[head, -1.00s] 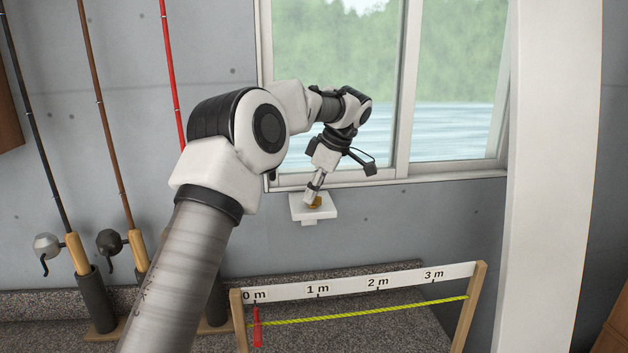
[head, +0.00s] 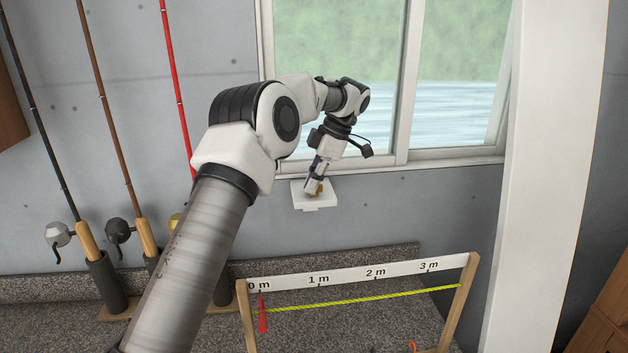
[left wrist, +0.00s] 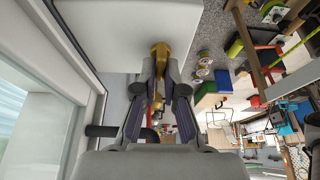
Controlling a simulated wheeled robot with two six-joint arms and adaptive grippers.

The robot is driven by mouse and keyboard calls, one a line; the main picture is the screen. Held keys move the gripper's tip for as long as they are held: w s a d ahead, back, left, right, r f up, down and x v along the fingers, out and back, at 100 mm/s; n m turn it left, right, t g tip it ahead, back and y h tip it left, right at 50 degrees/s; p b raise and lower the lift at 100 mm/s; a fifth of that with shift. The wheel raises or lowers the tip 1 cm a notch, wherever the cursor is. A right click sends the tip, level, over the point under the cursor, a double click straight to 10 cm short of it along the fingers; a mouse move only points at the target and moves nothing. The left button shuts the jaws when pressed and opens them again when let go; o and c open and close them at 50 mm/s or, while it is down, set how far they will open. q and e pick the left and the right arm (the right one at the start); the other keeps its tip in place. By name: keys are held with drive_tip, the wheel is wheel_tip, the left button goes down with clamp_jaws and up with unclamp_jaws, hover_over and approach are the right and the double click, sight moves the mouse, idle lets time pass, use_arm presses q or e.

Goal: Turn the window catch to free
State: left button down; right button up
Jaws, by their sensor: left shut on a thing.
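The window catch shows as a small brass piece (head: 319,187) on a white plate (head: 299,197) below the window frame. In the left wrist view the brass catch (left wrist: 160,56) stands against the white plate (left wrist: 130,25). My left gripper (head: 314,189) is at the plate, shut on the catch. In the left wrist view its two fingers (left wrist: 160,88) hold the brass piece between their tips. The fingers hide part of the catch, so its exact angle is hard to tell. My right gripper is not in view.
The window (head: 460,90) is above the plate. Fishing rods (head: 115,110) stand at the left. A wooden measuring frame with a white scale (head: 345,274) stands in front, below the arm. A white post (head: 540,180) rises at the right.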

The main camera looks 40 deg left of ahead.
use_arm(q)
drive_tip(key=shift+s+f, duration=0.1)
drive_tip(key=shift+f, duration=0.1)
drive_tip(key=c, duration=1.3)
unclamp_jaws()
drive_tip(key=shift+o, duration=0.2)
drive_tip(key=shift+s+a+r, duration=0.1)
drive_tip(key=shift+s+a, duration=0.05)
drive_tip(key=shift+r, duration=0.1)
drive_tip(key=shift+w+r, duration=0.25)
drive_tip(key=shift+r, duration=0.05)
drive_tip(key=v, duration=0.6)
drive_tip(key=shift+r, duration=0.3)
